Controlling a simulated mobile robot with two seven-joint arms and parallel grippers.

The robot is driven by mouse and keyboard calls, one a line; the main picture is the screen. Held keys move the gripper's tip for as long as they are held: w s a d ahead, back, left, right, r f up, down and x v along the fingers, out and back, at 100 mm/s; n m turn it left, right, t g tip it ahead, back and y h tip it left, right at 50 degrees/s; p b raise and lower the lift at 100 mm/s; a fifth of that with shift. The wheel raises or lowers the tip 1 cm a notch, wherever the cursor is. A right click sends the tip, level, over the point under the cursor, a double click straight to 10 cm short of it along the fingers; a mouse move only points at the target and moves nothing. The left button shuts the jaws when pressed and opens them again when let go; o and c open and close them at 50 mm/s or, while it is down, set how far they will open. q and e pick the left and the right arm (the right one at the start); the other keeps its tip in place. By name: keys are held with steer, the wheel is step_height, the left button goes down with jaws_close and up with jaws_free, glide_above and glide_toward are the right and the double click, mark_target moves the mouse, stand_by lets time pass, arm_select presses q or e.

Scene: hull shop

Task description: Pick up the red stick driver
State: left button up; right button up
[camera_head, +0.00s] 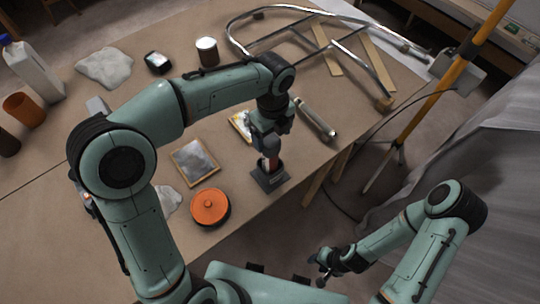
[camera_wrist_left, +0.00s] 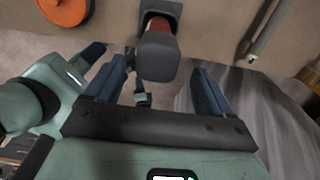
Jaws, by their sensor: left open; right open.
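The red stick driver (camera_head: 271,162) stands upright in a small dark holder (camera_head: 270,180) near the table's front edge. In the left wrist view the driver (camera_wrist_left: 157,52) shows a dark grey block-like top end, with a strip of red behind it. My left gripper (camera_head: 267,138) is over the driver, pointing down. Its blue fingers are apart on either side of the grey end in the left wrist view, with a visible gap on each side. My right gripper (camera_head: 322,266) is open and empty, off the table at the lower right, far from the driver.
An orange round lid or pot (camera_head: 210,206) and a framed grey pad (camera_head: 194,161) lie left of the holder. A metal tube (camera_head: 316,119) lies to its right. A bent chrome frame (camera_head: 310,30) fills the back right. A yellow stand (camera_head: 440,85) rises beyond the table's right edge.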

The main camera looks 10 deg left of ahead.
mark_target(270, 159)
arm_select(q)
step_height(270, 159, down, 2)
steer(key=shift+w+a+f, duration=0.1)
steer(key=shift+w+f, duration=0.05)
steer(key=shift+f, duration=0.1)
steer(key=f, duration=0.3)
steer(key=shift+s+a+f, duration=0.2)
steer(key=shift+f, duration=0.1)
steer(key=shift+f+b, duration=0.3)
steer(key=shift+f, duration=0.2)
steer(key=shift+w, duration=0.1)
steer(key=c, duration=1.1)
